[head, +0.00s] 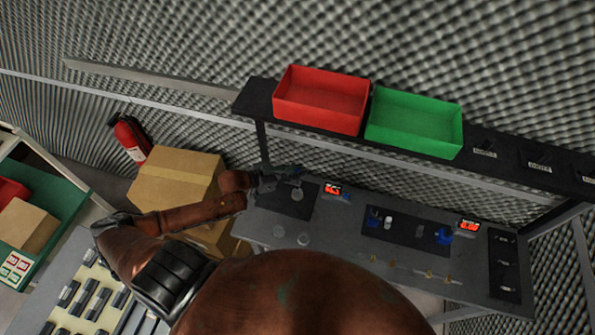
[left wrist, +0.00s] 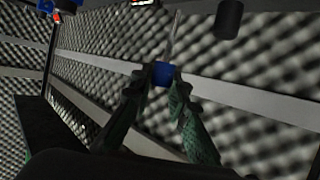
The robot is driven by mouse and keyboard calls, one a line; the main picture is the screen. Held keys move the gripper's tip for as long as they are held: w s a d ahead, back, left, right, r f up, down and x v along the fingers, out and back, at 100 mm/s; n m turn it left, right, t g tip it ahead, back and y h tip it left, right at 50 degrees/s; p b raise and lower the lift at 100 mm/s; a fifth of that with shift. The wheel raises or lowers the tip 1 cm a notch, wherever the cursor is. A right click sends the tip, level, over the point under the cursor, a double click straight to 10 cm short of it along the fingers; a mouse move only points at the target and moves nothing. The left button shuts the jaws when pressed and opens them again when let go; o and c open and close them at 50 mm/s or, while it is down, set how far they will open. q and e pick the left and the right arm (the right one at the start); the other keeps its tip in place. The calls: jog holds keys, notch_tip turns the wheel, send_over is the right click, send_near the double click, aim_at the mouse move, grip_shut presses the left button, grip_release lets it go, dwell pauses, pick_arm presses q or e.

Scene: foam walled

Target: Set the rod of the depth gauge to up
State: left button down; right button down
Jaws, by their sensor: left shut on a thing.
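My left gripper (head: 266,181) is over the left black mat (head: 298,205) on the bench. In the left wrist view my left gripper (left wrist: 158,84) is shut on a small blue piece (left wrist: 161,72) between its fingertips. A thin grey rod (left wrist: 174,36) runs up in the picture from this blue piece. It looks like the depth gauge's rod, but the gauge is hard to make out in the head view. Whether the rod is up or down cannot be told. My right gripper is in neither view.
A red bin (head: 318,98) and a green bin (head: 414,122) stand on the shelf above the bench. Displays with red digits (head: 333,190) (head: 468,226) stand on the bench. A black cylinder (left wrist: 229,18) is near the rod. Clear round items (head: 303,239) lie nearer me.

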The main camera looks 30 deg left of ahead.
pick_arm(q)
jog(key=shift+r, duration=0.45)
jog(key=shift+w, duration=0.1)
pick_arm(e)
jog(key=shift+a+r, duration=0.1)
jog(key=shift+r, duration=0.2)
pick_arm(q)
jog(key=c, duration=1.8)
grip_release()
jog(key=shift+f, duration=0.1)
jog(key=v, duration=1.2)
jog(key=shift+f, duration=0.1)
